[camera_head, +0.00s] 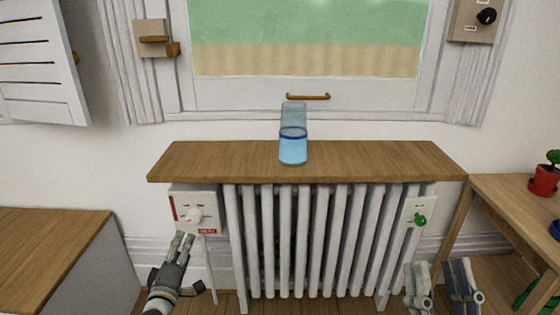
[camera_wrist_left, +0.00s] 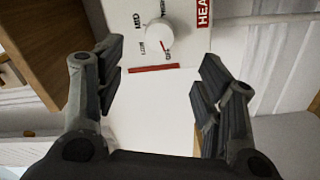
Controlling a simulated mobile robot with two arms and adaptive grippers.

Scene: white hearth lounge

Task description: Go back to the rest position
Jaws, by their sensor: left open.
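My left gripper (camera_head: 184,240) is just below and in front of the white heater control box (camera_head: 184,198), which has a round white knob (camera_head: 193,215). In the left wrist view, my left gripper (camera_wrist_left: 158,84) is open, with nothing between its fingers. The white knob (camera_wrist_left: 159,35) shows beyond the fingertips, apart from them, with its red mark near the lower lettering. My right gripper (camera_head: 442,278) is at the lower right, its two fingers apart and empty, in front of the radiator's right end.
A white radiator (camera_head: 313,240) stands under a wooden shelf (camera_head: 390,160) holding a glass of blue liquid (camera_head: 293,147). A green knob (camera_head: 420,220) is at its right. A wooden-topped cabinet (camera_head: 50,245) is at left. A wooden table (camera_head: 510,205) with a red pot (camera_head: 545,181) is at right.

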